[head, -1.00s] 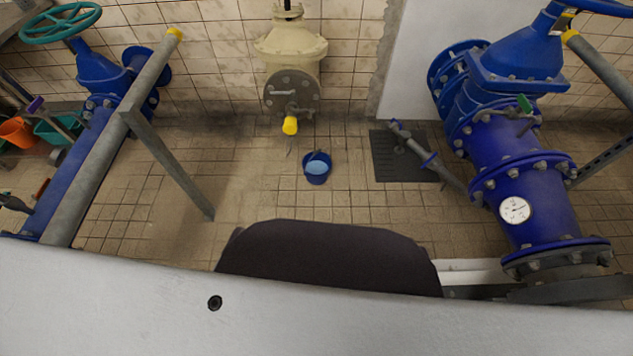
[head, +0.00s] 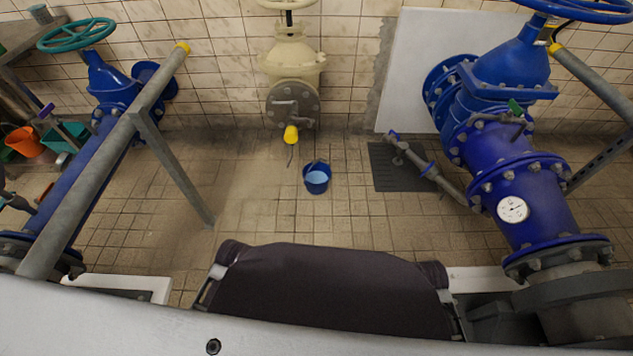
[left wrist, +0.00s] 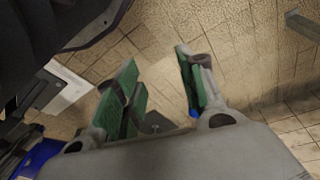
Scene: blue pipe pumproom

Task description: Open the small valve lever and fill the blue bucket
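The blue bucket (head: 317,183) stands upright on the tiled floor near the middle of the head view; its inside looks light blue, and I cannot tell whether that is water. A small grey lever (head: 285,103) shows on that valve's round flange. My left gripper (left wrist: 156,72), with green pads, is open and empty in the left wrist view. Neither gripper is in the head view.
A grey rail (head: 110,150) and a blue pipe with a teal handwheel (head: 76,35) stand at left. A large blue pipe (head: 500,160) stands at right, near a dark floor grate (head: 390,168). The floor around the bucket is clear.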

